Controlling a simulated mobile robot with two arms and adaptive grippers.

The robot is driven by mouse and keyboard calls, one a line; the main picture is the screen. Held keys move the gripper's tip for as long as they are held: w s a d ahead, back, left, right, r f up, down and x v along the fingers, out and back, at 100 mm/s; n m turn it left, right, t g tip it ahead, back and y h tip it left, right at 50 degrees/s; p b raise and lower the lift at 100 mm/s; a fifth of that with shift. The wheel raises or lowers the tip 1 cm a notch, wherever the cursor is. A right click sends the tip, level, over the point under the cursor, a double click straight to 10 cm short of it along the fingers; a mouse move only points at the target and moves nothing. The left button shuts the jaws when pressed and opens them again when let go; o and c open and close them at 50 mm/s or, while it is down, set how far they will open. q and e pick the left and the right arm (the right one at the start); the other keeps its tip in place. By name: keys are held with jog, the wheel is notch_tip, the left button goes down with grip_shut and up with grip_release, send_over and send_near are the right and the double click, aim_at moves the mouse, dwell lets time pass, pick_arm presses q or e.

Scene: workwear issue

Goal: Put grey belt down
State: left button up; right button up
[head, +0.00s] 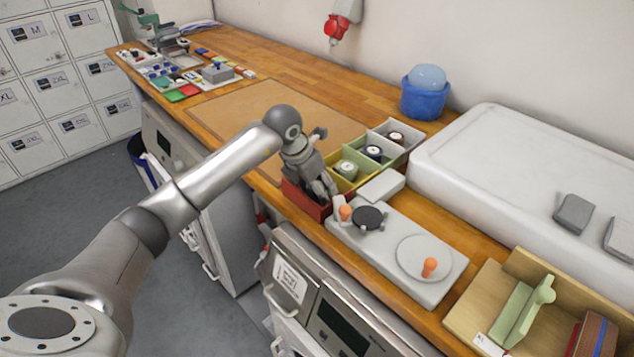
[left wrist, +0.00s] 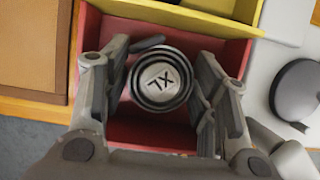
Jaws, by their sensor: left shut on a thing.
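The grey belt (left wrist: 163,85) is a tight round roll with a pale disc marked XL in its middle. In the left wrist view it sits between the two fingers of my left gripper (left wrist: 165,74), which is shut on it. The fingers point down into the red compartment (left wrist: 138,135) of a row of coloured bins; the red walls surround the roll. I cannot tell whether the roll touches the floor. In the head view my left gripper (head: 325,190) reaches into the red bin (head: 303,203) and hides the roll. My right gripper is not in view.
A grey machine (head: 395,258) with orange knobs stands close on the right. A brown mat (head: 250,115) lies to the left. A blue tub (head: 424,98) and a large white case (head: 510,155) stand behind.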

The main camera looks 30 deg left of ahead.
pick_arm(q)
jog(key=shift+f, duration=0.15)
jog(key=o, duration=1.1)
jog(key=shift+r, duration=0.25)
jog(key=shift+a+r, duration=0.1)
jog(key=shift+r, duration=0.2)
jog(key=b+v, duration=0.1)
jog(key=v, duration=1)
jog(key=shift+s+b, duration=0.2)
jog(key=shift+b, duration=0.1)
